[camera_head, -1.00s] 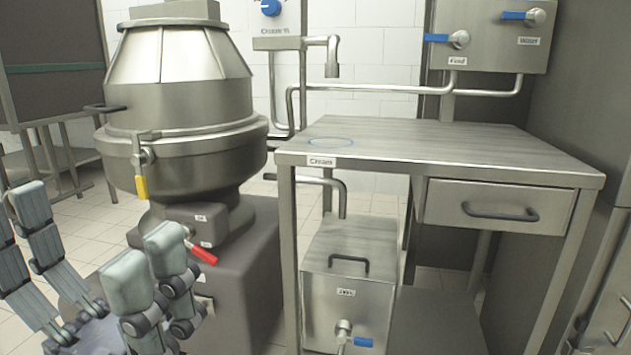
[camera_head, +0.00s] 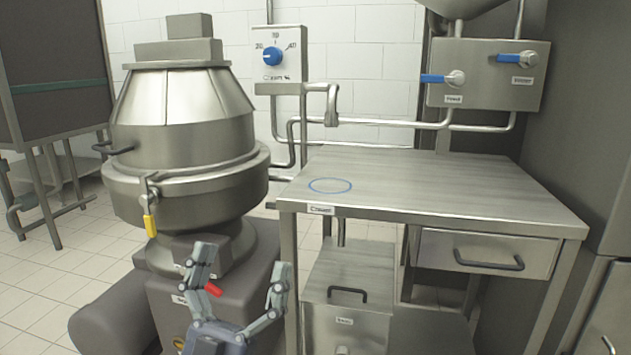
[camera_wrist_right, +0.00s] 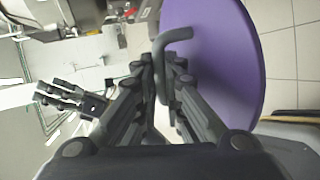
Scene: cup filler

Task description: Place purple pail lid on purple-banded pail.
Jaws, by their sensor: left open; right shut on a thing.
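The purple lid (camera_wrist_right: 225,60) is a flat disc with a bent grey handle (camera_wrist_right: 172,42), at the upper right of the right wrist view. My right gripper (camera_wrist_right: 160,75) is shut on the handle, and its fingers hide part of the lid. The right gripper and the lid do not show in the head view. My left gripper (camera_head: 240,270) is open and empty at the bottom of the head view, in front of the machine's base. It also shows at the left of the right wrist view (camera_wrist_right: 70,97). No purple-banded pail is in view.
A metal table (camera_head: 430,190) with a blue ring (camera_head: 330,186) on its top stands to the right; its top is clear. A big steel machine (camera_head: 185,130) stands at left.

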